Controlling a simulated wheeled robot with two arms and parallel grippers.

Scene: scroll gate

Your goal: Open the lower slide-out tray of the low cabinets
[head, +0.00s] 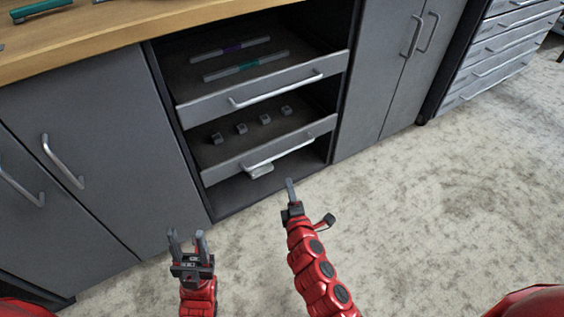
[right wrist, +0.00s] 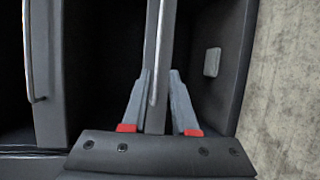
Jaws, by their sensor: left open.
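The lower slide-out tray (head: 222,172) sits in the open bay of the low grey cabinets, below a second tray. Its front has a silver bar handle (head: 278,158), also seen in the right wrist view (right wrist: 154,85). Several small grey blocks lie in it. My right gripper (head: 290,182) is just in front of the lower tray, near its handle. In the right wrist view its fingers (right wrist: 158,90) are apart, one on each side of the tray front and handle in the picture; contact cannot be told. My left gripper (head: 187,240) is open and empty, low before the left cabinet.
The upper tray (head: 268,92) holds two thin bars. Closed doors (head: 75,150) flank the bay, with a wooden worktop (head: 120,25) above. A drawer unit (head: 500,45) stands right. The floor (head: 450,190) is clear.

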